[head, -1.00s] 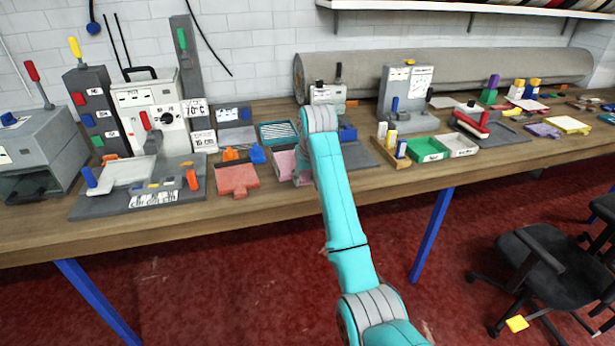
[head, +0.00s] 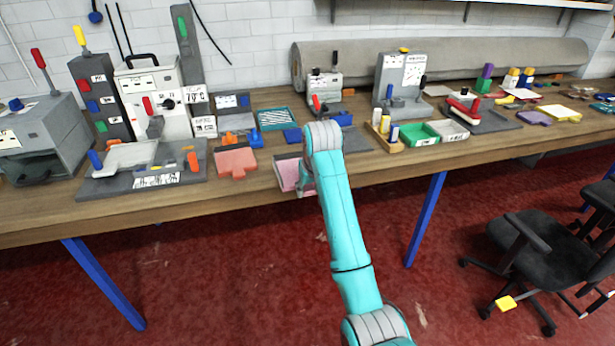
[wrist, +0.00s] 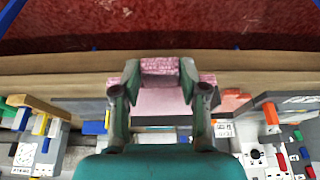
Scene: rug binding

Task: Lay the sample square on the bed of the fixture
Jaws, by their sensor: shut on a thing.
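A pink sample square (head: 286,174) is at the front edge of the bench, partly hidden by my arm. In the wrist view its textured pink tab (wrist: 160,66) sits between the fingertips, with the pink body behind it. My gripper (wrist: 158,74) is shut on it. In the head view the gripper (head: 306,184) is mostly hidden by my arm. A flat grey plate (head: 356,141) lies just right of the arm, in front of a small device with a red lever (head: 324,100). I cannot tell for sure whether this plate is the fixture's bed.
A red square with a tab (head: 236,162) lies left of the pink one. A grey machine board (head: 108,190) stands further left. Green (head: 420,134) and white trays and a wooden block holder (head: 384,138) stand to the right. A chair (head: 545,250) stands on the red floor.

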